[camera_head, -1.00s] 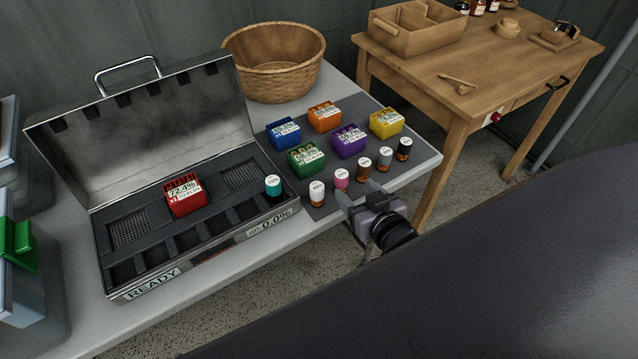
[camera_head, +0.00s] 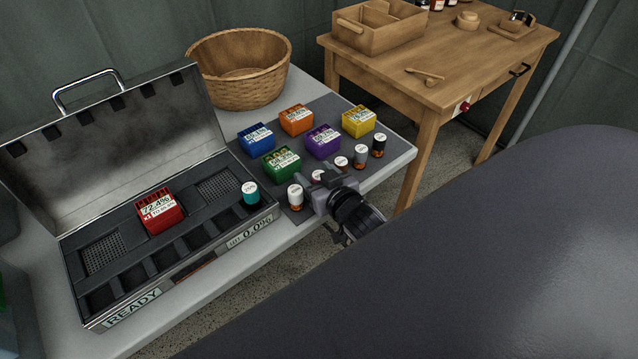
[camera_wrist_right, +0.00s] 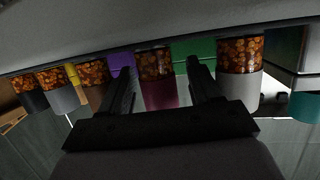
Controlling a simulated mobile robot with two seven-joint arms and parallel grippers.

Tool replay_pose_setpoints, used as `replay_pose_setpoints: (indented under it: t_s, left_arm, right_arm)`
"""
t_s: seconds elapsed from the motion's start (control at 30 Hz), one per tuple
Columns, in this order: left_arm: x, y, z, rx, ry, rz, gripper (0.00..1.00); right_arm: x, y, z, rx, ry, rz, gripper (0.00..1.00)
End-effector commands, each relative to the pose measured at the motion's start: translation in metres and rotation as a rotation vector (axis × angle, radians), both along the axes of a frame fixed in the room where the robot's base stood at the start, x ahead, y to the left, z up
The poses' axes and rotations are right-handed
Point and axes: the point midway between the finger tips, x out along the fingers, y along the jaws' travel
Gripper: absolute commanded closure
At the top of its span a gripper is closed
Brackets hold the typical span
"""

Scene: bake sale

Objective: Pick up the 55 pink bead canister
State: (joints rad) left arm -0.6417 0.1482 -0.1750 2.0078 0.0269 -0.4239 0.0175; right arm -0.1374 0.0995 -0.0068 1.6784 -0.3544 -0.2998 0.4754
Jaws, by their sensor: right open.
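The pink bead canister (camera_head: 317,175) stands on the dark mat in the front row of canisters, partly hidden behind my right gripper (camera_head: 321,182) in the head view. In the right wrist view, which looks upside down, the pink canister (camera_wrist_right: 159,90) appears between the two open fingers of the right gripper (camera_wrist_right: 160,66). I cannot tell whether either finger touches it. My left gripper is not in view.
A white canister (camera_head: 295,198) and a brown one (camera_head: 341,163) flank the pink one closely. Grey (camera_head: 361,157) and black (camera_head: 379,146) canisters stand farther right. Colored boxes, including a green one (camera_head: 281,164), stand behind. The open case (camera_head: 150,290) holds a teal canister (camera_head: 250,194).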

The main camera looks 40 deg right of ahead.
Motion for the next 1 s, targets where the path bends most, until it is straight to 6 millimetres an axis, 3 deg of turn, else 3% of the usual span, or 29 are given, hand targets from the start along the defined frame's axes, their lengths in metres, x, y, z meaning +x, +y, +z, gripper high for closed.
replay_pose_setpoints:
  t_s: [0.27, 0.47, 0.77, 1.0]
  left_arm:
    - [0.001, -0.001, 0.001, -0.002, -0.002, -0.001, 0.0]
    - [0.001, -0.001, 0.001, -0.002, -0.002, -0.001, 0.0]
    - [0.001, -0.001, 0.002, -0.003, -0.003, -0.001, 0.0]
    - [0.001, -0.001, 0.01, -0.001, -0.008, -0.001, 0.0]
  right_arm:
    - [0.003, 0.0, -0.001, -0.001, 0.001, 0.0, 0.37]
    - [0.003, 0.0, -0.001, -0.001, 0.001, 0.0, 0.92]
    - [0.003, 0.0, 0.0, -0.001, 0.0, 0.001, 0.92]
    - [0.003, 0.0, 0.021, -0.002, -0.003, 0.002, 0.92]
